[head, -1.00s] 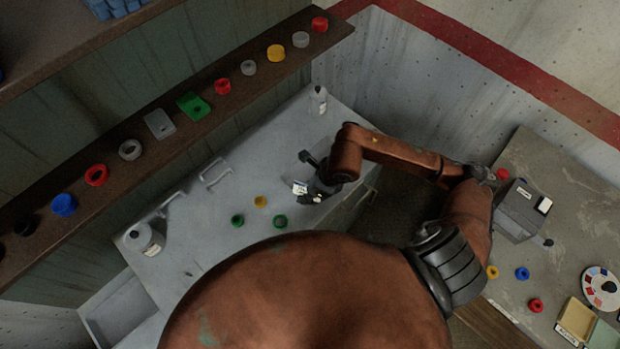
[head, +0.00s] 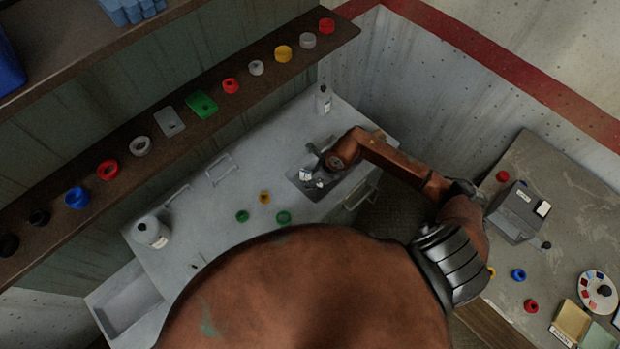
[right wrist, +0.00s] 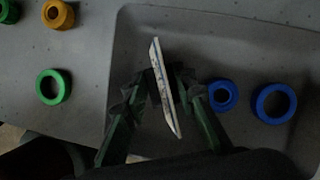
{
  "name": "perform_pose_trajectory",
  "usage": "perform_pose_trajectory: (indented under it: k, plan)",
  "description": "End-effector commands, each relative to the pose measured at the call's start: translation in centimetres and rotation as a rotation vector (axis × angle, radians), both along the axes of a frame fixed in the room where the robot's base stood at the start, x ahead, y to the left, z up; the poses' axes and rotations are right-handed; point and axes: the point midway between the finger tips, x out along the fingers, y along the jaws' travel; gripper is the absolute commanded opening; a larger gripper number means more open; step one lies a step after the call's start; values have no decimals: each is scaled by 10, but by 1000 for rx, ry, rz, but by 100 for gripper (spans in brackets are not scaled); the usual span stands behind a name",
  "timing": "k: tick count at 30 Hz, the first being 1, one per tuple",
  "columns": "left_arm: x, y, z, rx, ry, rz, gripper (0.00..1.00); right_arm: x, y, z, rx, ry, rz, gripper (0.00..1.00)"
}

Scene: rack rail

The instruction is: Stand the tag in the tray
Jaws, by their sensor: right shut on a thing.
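My right gripper (right wrist: 160,98) is shut on the tag (right wrist: 163,88), a thin white plate with dark marks, seen nearly edge-on and slightly tilted in the right wrist view. In the head view the tag (head: 304,175) is a small white patch at the right gripper (head: 312,175). The grey tray (right wrist: 255,55) lies behind the gripper and tag, which overlap its left part; whether the tag touches its floor I cannot tell. In the head view the tray (head: 296,177) is partly covered by my right gripper. My left gripper is not in view.
Two blue rings (right wrist: 274,103) lie in the tray's right part. Green rings (head: 242,216) and a yellow ring (head: 264,197) lie on the counter left of it. A white bottle (head: 324,99) stands behind; a jar (head: 151,232) stands at left. A shelf (head: 60,200) holds several coloured rings.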

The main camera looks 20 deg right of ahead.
Motion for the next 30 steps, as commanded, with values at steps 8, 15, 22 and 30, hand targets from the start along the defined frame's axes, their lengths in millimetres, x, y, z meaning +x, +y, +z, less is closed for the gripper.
perform_pose_trajectory:
  k: [8, 15, 22, 30]
  plan:
    - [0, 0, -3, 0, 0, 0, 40, 0, 0, -3, 0, 0, 1, 2]
    - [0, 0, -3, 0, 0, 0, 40, 0, 0, -3, 0, 0, 0, 38]
    - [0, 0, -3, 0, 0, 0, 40, 0, 0, -3, 0, 0, 0, 43]
    - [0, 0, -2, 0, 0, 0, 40, -1, -3, 7, -1, -3, 1, 43]
